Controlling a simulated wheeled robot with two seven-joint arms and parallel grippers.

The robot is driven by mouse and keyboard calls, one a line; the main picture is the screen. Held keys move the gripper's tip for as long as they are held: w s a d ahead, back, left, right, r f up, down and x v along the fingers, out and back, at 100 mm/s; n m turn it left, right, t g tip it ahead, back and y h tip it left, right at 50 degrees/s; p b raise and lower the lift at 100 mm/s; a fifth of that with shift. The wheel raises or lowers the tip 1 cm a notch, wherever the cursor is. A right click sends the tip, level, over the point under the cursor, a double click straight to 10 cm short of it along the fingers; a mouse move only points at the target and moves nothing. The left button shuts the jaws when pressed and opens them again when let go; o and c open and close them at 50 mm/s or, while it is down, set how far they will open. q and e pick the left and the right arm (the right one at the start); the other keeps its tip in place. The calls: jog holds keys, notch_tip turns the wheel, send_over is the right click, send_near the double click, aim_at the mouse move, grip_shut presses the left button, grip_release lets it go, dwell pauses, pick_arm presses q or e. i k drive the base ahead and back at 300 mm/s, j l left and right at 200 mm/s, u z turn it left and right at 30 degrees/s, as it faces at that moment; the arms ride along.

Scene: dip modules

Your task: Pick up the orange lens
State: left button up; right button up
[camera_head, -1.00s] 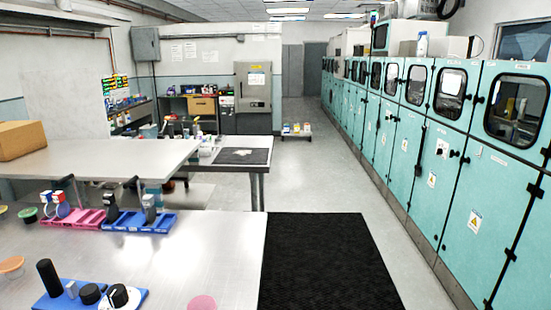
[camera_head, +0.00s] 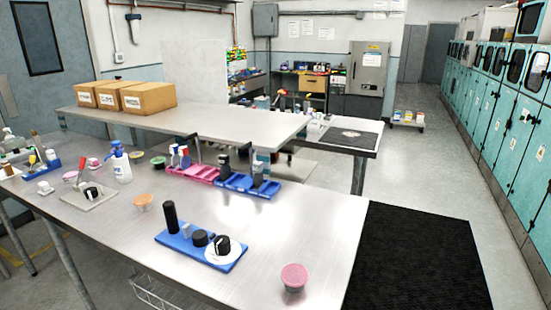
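The likely orange lens is a small round orange-topped piece (camera_head: 143,200) on the metal bench (camera_head: 130,240), left of the blue tray. It looks like a shallow cup or disc and stands apart from its neighbours. A similar pink round piece (camera_head: 294,275) sits near the bench's front right corner. A green one (camera_head: 158,161) lies farther back. Neither of my grippers is in view.
A blue tray (camera_head: 172,239) holds black cylinders and a white dial. Pink (camera_head: 203,179) and blue (camera_head: 232,182) bins stand at the bench's back. A bottle (camera_head: 123,168) and a grey plate (camera_head: 75,197) stand left. Bench space around the orange piece is clear.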

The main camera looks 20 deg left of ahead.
aim_at(143, 199)
jog(key=u, duration=1.6)
jog(key=i+j, duration=0.15)
jog(key=j, duration=0.15)
jog(key=i+j, duration=0.2)
jog(key=i+j+z, duration=0.15)
jog(key=j+z, duration=0.25)
jog(key=i+j+z, duration=0.1)
jog(key=j+z, duration=0.65)
